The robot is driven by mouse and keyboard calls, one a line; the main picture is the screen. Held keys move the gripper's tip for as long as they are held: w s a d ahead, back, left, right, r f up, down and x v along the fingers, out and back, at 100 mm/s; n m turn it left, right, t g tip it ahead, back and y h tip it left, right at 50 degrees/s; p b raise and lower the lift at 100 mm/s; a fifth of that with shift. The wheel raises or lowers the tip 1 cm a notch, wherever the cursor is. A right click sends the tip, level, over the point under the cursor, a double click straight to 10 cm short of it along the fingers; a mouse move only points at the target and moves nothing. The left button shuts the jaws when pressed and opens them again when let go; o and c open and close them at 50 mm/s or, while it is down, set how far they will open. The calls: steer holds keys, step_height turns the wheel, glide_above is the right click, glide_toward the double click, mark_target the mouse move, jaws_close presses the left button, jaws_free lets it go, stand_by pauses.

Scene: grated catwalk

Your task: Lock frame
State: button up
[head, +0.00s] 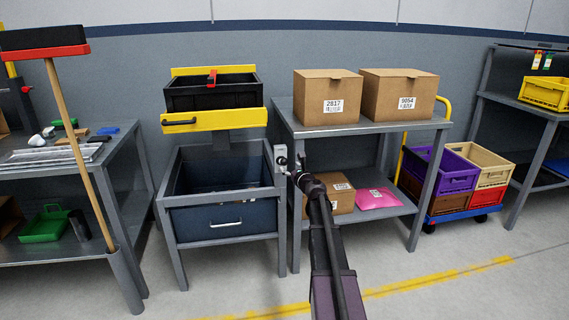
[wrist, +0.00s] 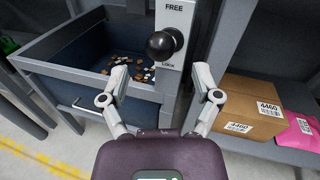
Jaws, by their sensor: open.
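A white lock plate (wrist: 175,14) marked FREE at the top and LOCK lower down stands on a grey post. A round black knob (wrist: 163,44) sits between the two words, partly covering the plate; it shows small in the head view (head: 282,161). The yellow frame (head: 233,119) holds a black crate (head: 212,97) above a blue-grey bin (head: 222,219). My gripper (wrist: 162,77) is open and empty, its fingertips spread to either side below the knob, apart from it. In the head view my gripper (head: 297,171) is at the post's right side.
Small brown and white pieces (wrist: 128,68) lie in the bin. A shelf rack (head: 370,198) with cardboard boxes (head: 328,96) and a pink packet (head: 378,198) stands close right. A broom (head: 70,130) leans at the left bench. The floor in front is clear.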

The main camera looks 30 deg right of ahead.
mark_target(286, 163)
steer(key=shift+w+d, duration=0.15)
steer(key=shift+w, duration=2.55)
jaws_close()
